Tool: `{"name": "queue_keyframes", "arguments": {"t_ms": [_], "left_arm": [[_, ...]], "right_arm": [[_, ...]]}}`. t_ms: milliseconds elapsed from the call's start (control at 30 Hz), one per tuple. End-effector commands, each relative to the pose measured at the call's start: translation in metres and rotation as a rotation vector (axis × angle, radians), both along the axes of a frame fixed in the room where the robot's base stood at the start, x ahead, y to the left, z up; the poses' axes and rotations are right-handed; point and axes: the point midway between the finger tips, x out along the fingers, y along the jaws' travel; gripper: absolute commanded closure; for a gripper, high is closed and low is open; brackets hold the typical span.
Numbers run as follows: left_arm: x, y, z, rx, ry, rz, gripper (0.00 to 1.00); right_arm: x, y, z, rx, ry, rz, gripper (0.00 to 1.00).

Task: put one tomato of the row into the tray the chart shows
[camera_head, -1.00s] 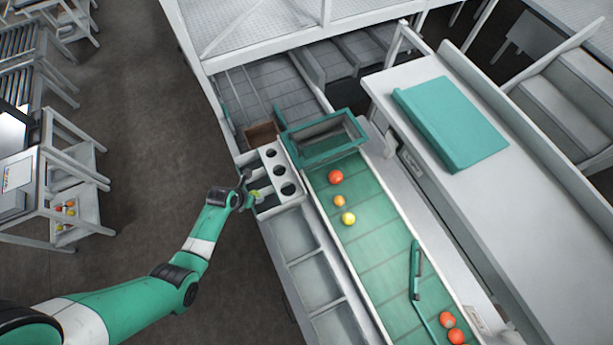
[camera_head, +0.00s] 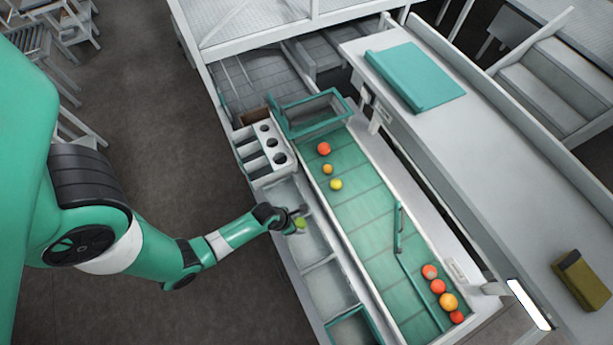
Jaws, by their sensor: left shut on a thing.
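My left gripper (camera_head: 291,216) is shut on a green tomato (camera_head: 300,223). It holds it over the pale trays beside the belt, close to the divider between two of them. The upper tray (camera_head: 284,194), the middle tray (camera_head: 318,246) and the lower tray (camera_head: 326,286) look empty where they show. A red tomato (camera_head: 323,149), an orange tomato (camera_head: 327,169) and a yellow tomato (camera_head: 336,184) lie in a row on the green belt (camera_head: 365,225). My right gripper is out of view. No chart shows now.
A holder with round holes (camera_head: 267,142) stands above the trays, and a teal bin (camera_head: 285,123) sits across the belt's far end. A teal bar (camera_head: 399,228) stands over the belt. Several red and orange tomatoes (camera_head: 438,286) lie at the near end.

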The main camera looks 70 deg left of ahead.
Motion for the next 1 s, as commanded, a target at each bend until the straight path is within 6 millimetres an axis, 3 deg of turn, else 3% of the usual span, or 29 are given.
{"name": "queue_keyframes", "arguments": {"t_ms": [367,1000], "left_arm": [[-0.006,-0.006,-0.013,0.001,-0.002,-0.012,0.64],[-0.006,-0.006,-0.097,0.000,-0.002,-0.011,0.64]], "right_arm": [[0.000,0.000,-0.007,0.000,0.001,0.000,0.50],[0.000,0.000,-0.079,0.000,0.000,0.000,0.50]]}}
